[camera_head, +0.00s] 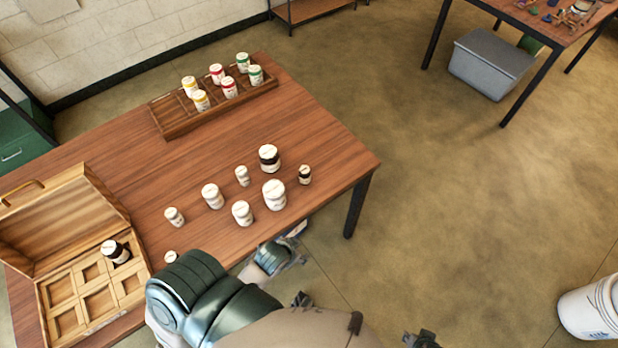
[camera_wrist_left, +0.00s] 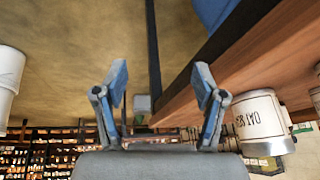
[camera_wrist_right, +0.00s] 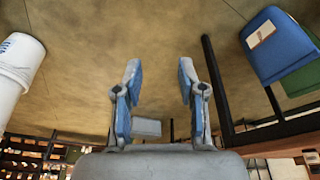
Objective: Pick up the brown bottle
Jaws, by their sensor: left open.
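Dark brown bottles with white lids show in the head view: a small one (camera_head: 305,174) near the table's right end, a larger one with a pale lid (camera_head: 269,158) left of it, and one in the wooden box (camera_head: 116,251). I cannot tell which one is meant. My left gripper (camera_wrist_left: 160,80) is open and empty beside the table edge; in the head view, part of its arm shows by the front edge. A white jar (camera_wrist_left: 262,122) is right of its fingers, apart from them. My right gripper (camera_wrist_right: 160,70) is open and empty, over the floor.
Several white bottles (camera_head: 274,195) stand around the brown ones on the wooden table (camera_head: 330,150). A rack (camera_head: 180,128) with coloured-label bottles is at the back. A blue bin (camera_wrist_right: 278,45) and a white bucket (camera_wrist_right: 15,75) stand on the floor.

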